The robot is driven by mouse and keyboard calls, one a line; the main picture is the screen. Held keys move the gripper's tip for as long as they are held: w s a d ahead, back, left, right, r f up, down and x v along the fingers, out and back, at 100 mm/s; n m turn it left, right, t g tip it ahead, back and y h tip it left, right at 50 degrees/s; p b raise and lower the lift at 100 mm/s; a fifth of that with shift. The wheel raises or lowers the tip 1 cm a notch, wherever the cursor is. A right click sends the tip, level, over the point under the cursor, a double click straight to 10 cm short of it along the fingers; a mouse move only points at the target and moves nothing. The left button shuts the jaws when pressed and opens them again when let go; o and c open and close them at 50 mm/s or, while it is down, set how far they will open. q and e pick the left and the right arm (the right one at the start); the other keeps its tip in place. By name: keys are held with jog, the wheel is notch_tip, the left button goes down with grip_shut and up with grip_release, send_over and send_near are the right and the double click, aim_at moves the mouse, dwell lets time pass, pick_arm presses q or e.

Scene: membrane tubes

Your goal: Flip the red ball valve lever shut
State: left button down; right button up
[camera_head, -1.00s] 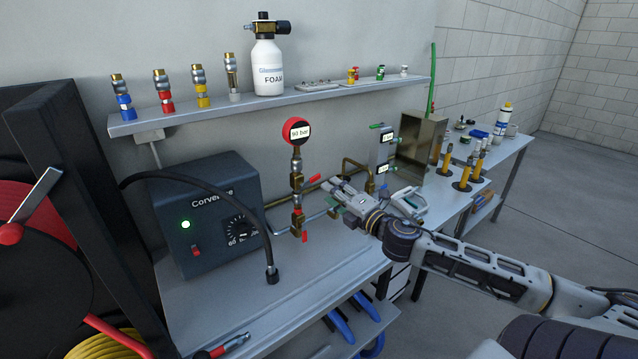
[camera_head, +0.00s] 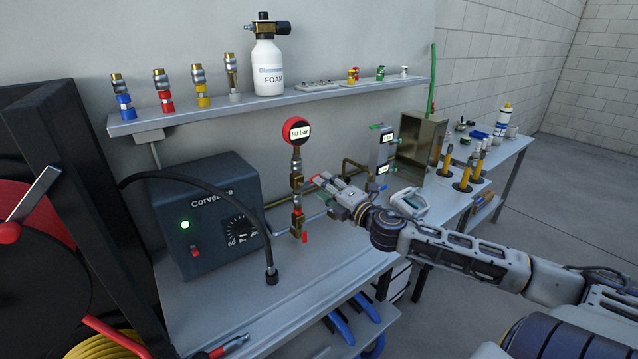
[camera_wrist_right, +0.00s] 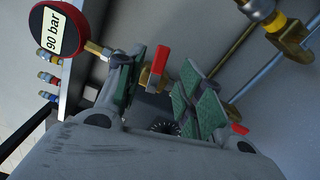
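A red lever (camera_wrist_right: 158,66) on a brass valve (camera_wrist_right: 147,80) shows between the two green-padded fingers of my right gripper (camera_wrist_right: 163,82) in the right wrist view. The fingers are apart, with visible space around the lever, and hold nothing. In the head view my right gripper (camera_head: 322,190) is just right of the brass pipe below the gauge and hides most of this upper lever. A second red lever (camera_head: 305,237) hangs lower on the pipe; a red tip (camera_wrist_right: 238,128) shows beyond one finger in the wrist view. My left gripper is not in view.
A round red gauge (camera_head: 297,131) tops the pipe. A dark control box (camera_head: 205,240) with a green light and a hanging black hose (camera_head: 271,265) stand to the left. A shelf (camera_head: 190,115) with fittings and a foam bottle (camera_head: 268,70) is above. The front bench top (camera_head: 325,270) is clear.

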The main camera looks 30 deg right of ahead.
aim_at(311, 181)
jog(key=w, duration=0.3)
jog(key=shift+w+r, duration=0.1)
jog(key=shift+w, duration=0.1)
dwell(0.7)
jog(key=shift+w+a, duration=0.1)
